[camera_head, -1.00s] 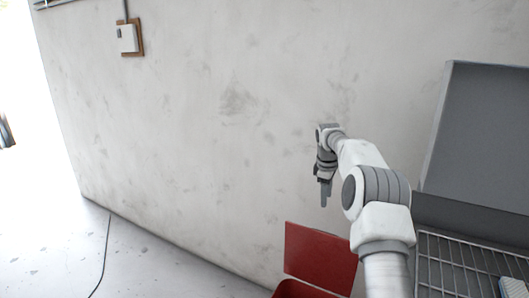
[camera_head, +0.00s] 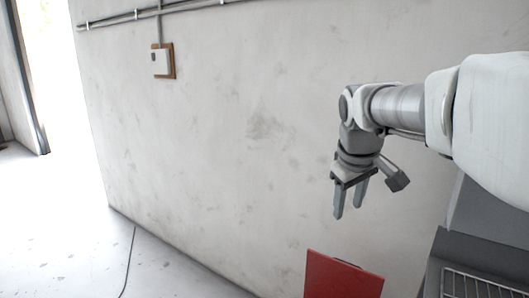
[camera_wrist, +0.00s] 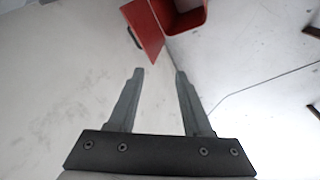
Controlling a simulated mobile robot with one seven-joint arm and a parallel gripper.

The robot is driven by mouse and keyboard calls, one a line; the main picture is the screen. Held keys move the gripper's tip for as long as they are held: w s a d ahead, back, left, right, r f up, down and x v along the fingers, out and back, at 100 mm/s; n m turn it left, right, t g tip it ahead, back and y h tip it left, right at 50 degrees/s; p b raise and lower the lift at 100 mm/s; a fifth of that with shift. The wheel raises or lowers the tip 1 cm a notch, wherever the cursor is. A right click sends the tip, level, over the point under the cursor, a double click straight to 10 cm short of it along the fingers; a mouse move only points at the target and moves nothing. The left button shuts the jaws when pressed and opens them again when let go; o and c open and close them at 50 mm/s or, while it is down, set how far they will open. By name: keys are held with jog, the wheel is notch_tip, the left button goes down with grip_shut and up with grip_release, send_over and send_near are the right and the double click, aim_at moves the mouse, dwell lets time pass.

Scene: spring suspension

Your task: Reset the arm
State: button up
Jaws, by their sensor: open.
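My gripper (camera_head: 349,200) hangs in the air in front of the concrete wall, fingers pointing down, in the head view. The wrist view shows its two grey fingers (camera_wrist: 158,75) apart with nothing between them. My arm reaches in from the right edge of the head view, bent at the wrist. A red box with a raised lid (camera_head: 341,277) stands below and near the gripper. In the wrist view the open red box (camera_wrist: 184,18) lies beyond the fingertips, apart from them.
A grey case with a wire rack (camera_head: 472,284) is at the lower right. A switch box (camera_head: 162,61) and conduits are on the wall (camera_head: 230,150). A dark cable (camera_head: 129,262) runs over the floor (camera_head: 80,245) at left. A bright doorway opens at far left.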

jog(key=s+a+f+m+p, duration=0.1)
jog(key=s+m, duration=0.1)
jog(key=s, duration=0.8)
jog(key=s+a+f+m+t+y+p, duration=0.1)
jog(key=s+a+f+m, duration=0.1)
jog(key=s, duration=0.9)
jog(key=shift+s+m+t+p, duration=0.3)
jog(key=shift+m+p, duration=0.1)
jog(key=shift+m, duration=0.2)
